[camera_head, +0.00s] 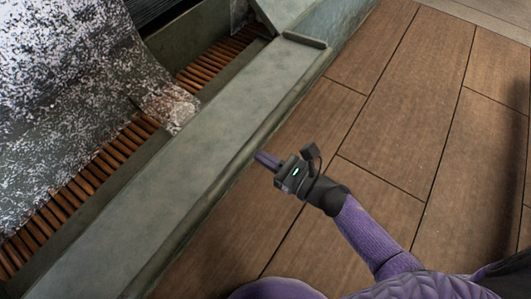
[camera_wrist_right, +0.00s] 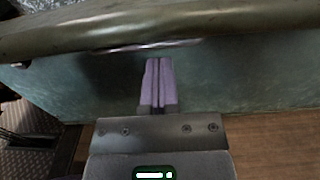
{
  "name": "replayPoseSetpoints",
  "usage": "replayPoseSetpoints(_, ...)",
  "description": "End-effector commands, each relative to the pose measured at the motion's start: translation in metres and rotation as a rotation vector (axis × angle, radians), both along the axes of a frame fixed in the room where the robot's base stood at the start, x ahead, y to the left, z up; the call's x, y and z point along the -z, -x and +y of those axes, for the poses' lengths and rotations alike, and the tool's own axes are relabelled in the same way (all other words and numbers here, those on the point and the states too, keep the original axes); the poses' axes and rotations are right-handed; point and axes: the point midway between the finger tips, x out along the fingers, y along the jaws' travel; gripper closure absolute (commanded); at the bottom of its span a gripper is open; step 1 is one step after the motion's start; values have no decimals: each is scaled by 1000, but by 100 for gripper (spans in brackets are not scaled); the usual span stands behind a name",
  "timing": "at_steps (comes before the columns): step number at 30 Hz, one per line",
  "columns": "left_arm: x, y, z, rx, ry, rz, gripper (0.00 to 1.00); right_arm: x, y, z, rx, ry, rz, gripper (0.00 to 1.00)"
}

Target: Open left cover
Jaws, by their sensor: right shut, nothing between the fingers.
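My right gripper (camera_head: 265,159) is shut and empty beside the front edge of a long grey-green metal machine frame (camera_head: 160,205). In the right wrist view its two purple fingers (camera_wrist_right: 158,68) are together, pointing at a blue-green side panel (camera_wrist_right: 240,85) below a rounded olive rim (camera_wrist_right: 200,27). I cannot tell whether the fingertips touch it. No part can be picked out for certain as the left cover; a short raised ledge (camera_head: 305,40) sits on the frame at the upper right. My left gripper is not in view.
Behind the frame runs a row of brown wooden slats (camera_head: 85,178). A speckled grey-white sheet (camera_head: 65,85) curves down onto them at the left. The brown plank floor (camera_head: 400,110) to the right is clear.

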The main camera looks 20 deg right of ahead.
Motion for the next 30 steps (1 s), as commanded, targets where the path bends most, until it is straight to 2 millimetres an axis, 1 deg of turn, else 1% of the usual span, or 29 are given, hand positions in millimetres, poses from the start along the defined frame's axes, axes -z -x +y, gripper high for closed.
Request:
replayPoseSetpoints(1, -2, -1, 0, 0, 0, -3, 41, -6, -1, 1, -1, 0, -3, 100)
replayPoseSetpoints(3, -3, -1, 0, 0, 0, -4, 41, -8, -1, 1, 0, 0, 0, 100)
replayPoseSetpoints(13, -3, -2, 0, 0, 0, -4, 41, -8, -1, 1, 0, 0, 3, 100)
replayPoseSetpoints(14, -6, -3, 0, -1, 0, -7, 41, -11, -1, 1, -1, 3, 5, 100)
replayPoseSetpoints(17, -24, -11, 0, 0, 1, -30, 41, -30, -3, 2, -4, 29, 33, 100)
replayPoseSetpoints(18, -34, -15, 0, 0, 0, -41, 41, -37, -3, 2, -4, 46, 53, 100)
replayPoseSetpoints(21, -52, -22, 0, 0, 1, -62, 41, -52, -4, 2, -1, 81, 92, 100)
replayPoseSetpoints(22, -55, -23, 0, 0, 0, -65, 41, -56, -4, 2, 0, 84, 98, 100)
replayPoseSetpoints(26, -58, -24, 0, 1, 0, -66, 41, -61, -6, 4, 0, 82, 103, 100)
replayPoseSetpoints(30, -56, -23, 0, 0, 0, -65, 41, -59, -6, 4, 0, 82, 106, 100)
